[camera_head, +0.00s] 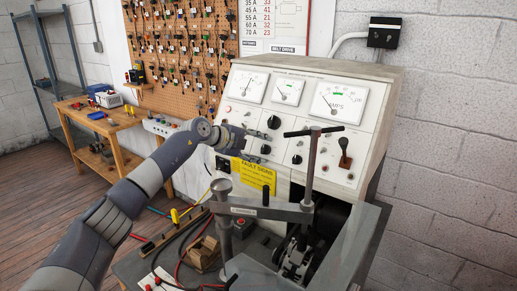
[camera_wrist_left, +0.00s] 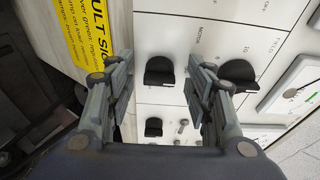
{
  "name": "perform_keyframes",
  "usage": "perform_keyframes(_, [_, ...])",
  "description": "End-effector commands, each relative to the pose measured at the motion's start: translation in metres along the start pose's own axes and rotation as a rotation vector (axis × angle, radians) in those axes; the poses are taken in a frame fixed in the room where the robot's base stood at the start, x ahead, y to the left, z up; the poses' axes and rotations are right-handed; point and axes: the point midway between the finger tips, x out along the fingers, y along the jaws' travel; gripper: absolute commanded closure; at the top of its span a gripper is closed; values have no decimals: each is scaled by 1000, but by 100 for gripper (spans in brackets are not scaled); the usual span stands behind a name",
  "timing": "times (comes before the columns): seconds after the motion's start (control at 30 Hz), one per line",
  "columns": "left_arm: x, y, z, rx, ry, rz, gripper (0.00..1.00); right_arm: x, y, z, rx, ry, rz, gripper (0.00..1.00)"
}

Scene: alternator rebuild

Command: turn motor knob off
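The motor knob (camera_wrist_left: 160,70) is a black, half-round knob on the white panel, with a MOTOR label beside it in the left wrist view. In the head view a black knob (camera_head: 265,149) shows low on the panel, just by the fingers, and appears to be the same one. My left gripper (camera_wrist_left: 166,76) is open, with one finger on each side of the motor knob. I cannot tell whether the fingers touch it or how deep they reach. The left gripper (camera_head: 251,142) points at the panel in the head view. My right gripper is not in view.
A second black knob (camera_wrist_left: 238,72) is close to the right finger in the wrist view, and a smaller knob (camera_wrist_left: 153,127) is below. A yellow sign (camera_head: 258,176) hangs under the panel. A metal clamp frame (camera_head: 265,208) stands before it, and meters (camera_head: 338,102) sit above.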

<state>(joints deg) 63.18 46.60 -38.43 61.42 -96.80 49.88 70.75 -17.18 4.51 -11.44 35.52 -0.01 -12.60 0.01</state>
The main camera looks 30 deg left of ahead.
Motion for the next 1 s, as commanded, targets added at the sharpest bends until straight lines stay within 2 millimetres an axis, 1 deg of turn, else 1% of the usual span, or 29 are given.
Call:
perform_keyframes(0.17, [0, 0, 0, 1, 1, 1, 52, 0, 0, 1, -2, -1, 0, 54])
perform_keyframes(0.27, [-5, 1, 0, 2, 0, 1, 52, 0, 1, 1, -2, -1, 1, 54])
perform_keyframes(0.33, [-12, 1, 1, 2, 0, 1, 52, 0, 1, 1, -1, -1, 1, 54])
perform_keyframes(0.47, [-33, 1, 1, 4, -2, 1, 52, 0, 1, 1, -1, -1, 1, 54])
perform_keyframes(0.6, [-62, 1, 2, 3, -3, 1, 52, 0, 1, 0, -1, -1, 1, 54])
perform_keyframes(0.8, [-98, 1, 1, 2, -2, 2, 52, 0, 1, 0, -1, 0, 1, 54])
perform_keyframes(0.9, [-110, 1, 1, 1, -1, 2, 52, 0, 1, 0, -1, 0, 1, 54])
perform_keyframes(1.0, [-117, 1, 1, 0, -1, 1, 52, 0, 1, 0, -1, 0, 1, 54])
